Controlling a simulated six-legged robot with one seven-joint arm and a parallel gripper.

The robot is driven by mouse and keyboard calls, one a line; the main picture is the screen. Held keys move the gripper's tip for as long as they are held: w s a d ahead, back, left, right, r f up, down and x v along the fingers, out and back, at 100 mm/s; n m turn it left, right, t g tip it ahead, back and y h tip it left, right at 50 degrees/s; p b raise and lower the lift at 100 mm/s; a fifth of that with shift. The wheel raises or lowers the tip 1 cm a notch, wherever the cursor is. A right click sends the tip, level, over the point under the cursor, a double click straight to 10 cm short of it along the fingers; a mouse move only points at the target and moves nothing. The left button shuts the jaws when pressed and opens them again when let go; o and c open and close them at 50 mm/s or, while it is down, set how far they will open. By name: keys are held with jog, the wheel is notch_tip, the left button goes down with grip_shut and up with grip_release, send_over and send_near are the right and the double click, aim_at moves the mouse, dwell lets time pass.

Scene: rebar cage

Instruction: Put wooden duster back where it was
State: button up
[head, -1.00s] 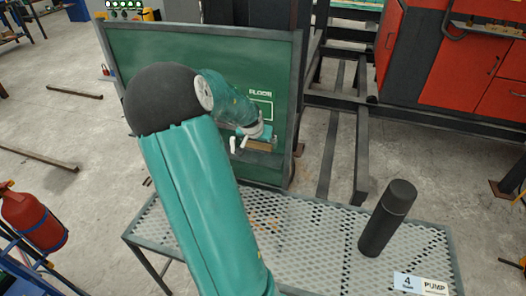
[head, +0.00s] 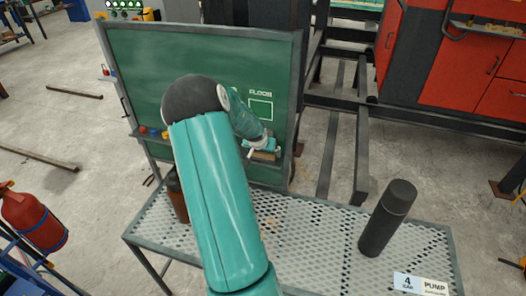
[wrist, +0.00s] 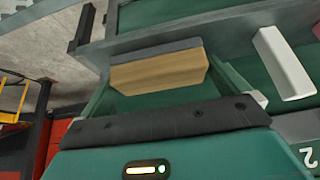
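The wooden duster (wrist: 158,74), a pale wood block with a grey felt strip, lies between the green fingers of my gripper (wrist: 160,85) in the wrist view. The fingers meet its two ends. In the head view the duster (head: 264,156) is small and partly covered by my gripper (head: 262,150), at the lower right of the green chalkboard (head: 150,62). A grey ledge (wrist: 180,38) passes close by the duster in the wrist view. I cannot tell whether they touch.
A white block (wrist: 284,62) is right of the duster in the wrist view. Small coloured pieces (head: 154,132) sit on the board's ledge at left. A brown container (head: 177,198) and a black bottle (head: 387,218) stand on the mesh table (head: 310,235). The table's middle is clear.

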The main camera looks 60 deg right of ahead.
jog(key=w+v, duration=0.1)
jog(key=v, duration=1.1)
jog(key=shift+s, duration=0.45)
jog(key=shift+r, duration=0.1)
jog(key=w+a+r+n+t+y, duration=0.1)
jog(key=w+a+r+n+y, duration=0.2)
jog(key=a, duration=0.7)
jog(key=w+a+r+n+t, duration=0.2)
jog(key=w+a+r, duration=0.25)
jog(key=a, duration=0.55)
jog(key=w+a+r+n+t+y, duration=0.1)
jog(key=w+a+r+n+y, duration=0.2)
jog(key=a, duration=0.6)
jog(key=s+a+r+n, duration=0.3)
jog(key=s+a+n, duration=0.1)
jog(key=a, duration=0.7)
jog(key=s+a+r+n, duration=0.3)
jog(key=s+a, duration=0.3)
jog(key=a, duration=0.5)
jog(key=shift+s+a+n+t, duration=0.15)
jog(key=shift+a+n+t, duration=0.2)
jog(key=shift+n, duration=0.25)
jog(key=shift+r, duration=0.15)
